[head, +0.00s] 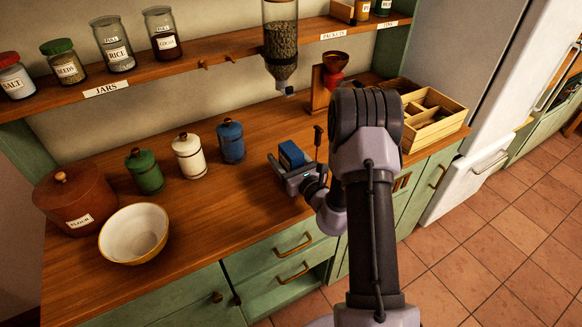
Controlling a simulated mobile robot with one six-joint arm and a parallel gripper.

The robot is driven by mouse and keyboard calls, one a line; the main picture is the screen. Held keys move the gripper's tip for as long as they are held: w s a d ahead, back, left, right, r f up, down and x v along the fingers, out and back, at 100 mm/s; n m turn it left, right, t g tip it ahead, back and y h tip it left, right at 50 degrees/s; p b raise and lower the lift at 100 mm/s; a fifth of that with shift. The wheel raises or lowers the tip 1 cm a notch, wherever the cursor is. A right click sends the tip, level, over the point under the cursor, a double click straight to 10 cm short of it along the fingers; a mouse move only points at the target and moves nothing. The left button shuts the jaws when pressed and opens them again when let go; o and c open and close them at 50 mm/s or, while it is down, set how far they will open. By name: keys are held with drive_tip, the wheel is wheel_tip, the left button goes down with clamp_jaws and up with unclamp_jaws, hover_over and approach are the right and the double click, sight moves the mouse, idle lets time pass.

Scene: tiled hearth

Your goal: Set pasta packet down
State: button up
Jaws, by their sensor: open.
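A small blue packet (291,154), likely the pasta packet, is at the wooden counter, right of the blue canister. I can read no label on it. My gripper (294,168) is open with its jaws around or right beside the packet; I cannot tell whether they touch it. The packet's lower part is hidden by my gripper, so its contact with the counter does not show clearly. The shelf label "PACKETS" (333,36) is at the upper right.
Green (144,171), white (189,157) and blue (230,142) canisters stand left on the counter (225,200). A bowl (134,234) and flour crock (78,200) are farther left. A hanging dispenser (281,45), red grinder (333,66) and wooden crate (440,134) stand behind and right.

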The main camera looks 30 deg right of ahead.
clamp_jaws()
drive_tip(key=shift+r, duration=0.1)
